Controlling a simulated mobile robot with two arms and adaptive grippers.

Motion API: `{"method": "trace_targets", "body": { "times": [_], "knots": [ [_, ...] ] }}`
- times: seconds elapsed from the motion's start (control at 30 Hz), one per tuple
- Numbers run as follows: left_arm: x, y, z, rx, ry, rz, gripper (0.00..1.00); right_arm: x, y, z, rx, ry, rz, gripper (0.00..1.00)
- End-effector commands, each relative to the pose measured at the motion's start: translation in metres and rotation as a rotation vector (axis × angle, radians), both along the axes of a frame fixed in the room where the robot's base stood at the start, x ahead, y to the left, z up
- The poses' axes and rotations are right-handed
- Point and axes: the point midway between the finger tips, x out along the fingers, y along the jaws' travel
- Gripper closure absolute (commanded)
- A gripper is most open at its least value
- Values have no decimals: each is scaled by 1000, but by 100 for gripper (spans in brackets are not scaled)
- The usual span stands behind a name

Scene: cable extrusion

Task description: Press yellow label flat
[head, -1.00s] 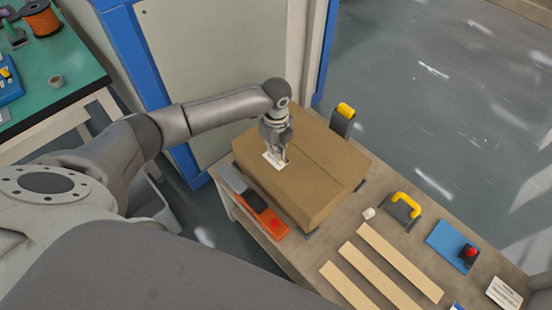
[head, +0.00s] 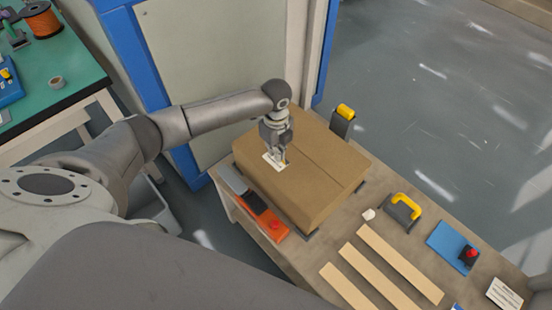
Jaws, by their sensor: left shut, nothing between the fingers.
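A small pale label (head: 270,163) lies on top of a brown cardboard box (head: 310,175), near its left corner. Its left part looks white, and a little yellow shows by the fingertips. My left gripper (head: 281,162) points down over the label with its fingers shut and nothing held. The fingertips are at the label or just above it; I cannot tell if they touch. They hide part of the label, so I cannot see whether it is flat all over. My right gripper is not in view.
The box stands on a bench with an orange-and-grey device (head: 264,216) at its front left. A yellow-topped holder (head: 343,120), a yellow-handled tool (head: 403,208), wooden strips (head: 400,263) and a blue plate with a red knob (head: 452,245) lie to the right. A cabinet (head: 220,50) stands behind.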

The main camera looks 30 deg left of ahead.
Motion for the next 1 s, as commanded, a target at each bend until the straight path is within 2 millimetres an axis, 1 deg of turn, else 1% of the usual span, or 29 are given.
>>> {"method": "trace_targets", "body": {
  "times": [0.33, 1.0],
  "knots": [
    [0, 0, -2, 0, 0, 0, 100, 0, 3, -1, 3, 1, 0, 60],
    [0, 0, -19, 0, 1, -1, 100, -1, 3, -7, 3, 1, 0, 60]
  ]
}}
